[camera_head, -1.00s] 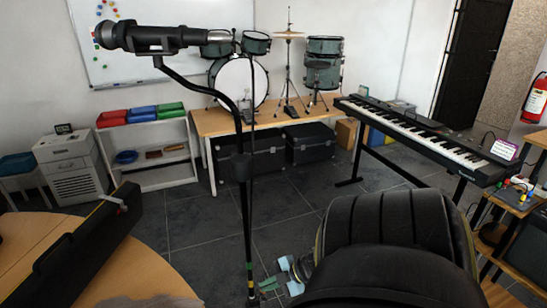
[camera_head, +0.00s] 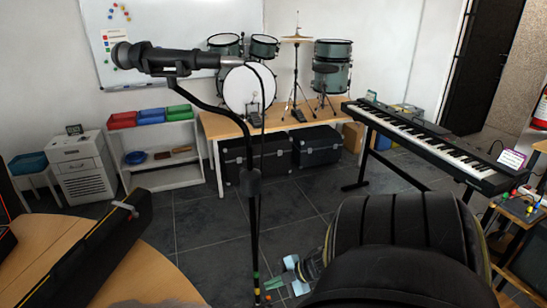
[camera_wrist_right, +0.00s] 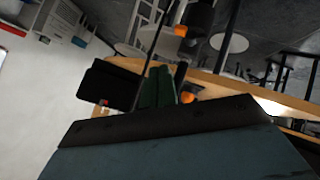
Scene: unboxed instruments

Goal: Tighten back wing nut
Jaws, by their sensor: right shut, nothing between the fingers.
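I cannot make out a wing nut in either view. A black microphone stand (camera_head: 253,187) rises in front of me, with a microphone (camera_head: 160,60) on its arm. The stand has green and yellow bands low on its pole. My right gripper (camera_head: 287,275), with pale blue parts, is low in the head view, just right of the banded pole. My black arm hides much of the space behind it. In the wrist view the dark green fingers (camera_wrist_right: 156,88) lie side by side, shut and empty. I cannot tell whether they touch anything. My left gripper is out of view.
A wooden table (camera_head: 155,270) at lower left holds a long black case (camera_head: 105,240). A keyboard (camera_head: 430,140) on its stand is at right. A drum kit (camera_head: 247,88) stands on a bench, with black cases (camera_head: 320,145) below. The tiled floor (camera_head: 200,225) between is clear.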

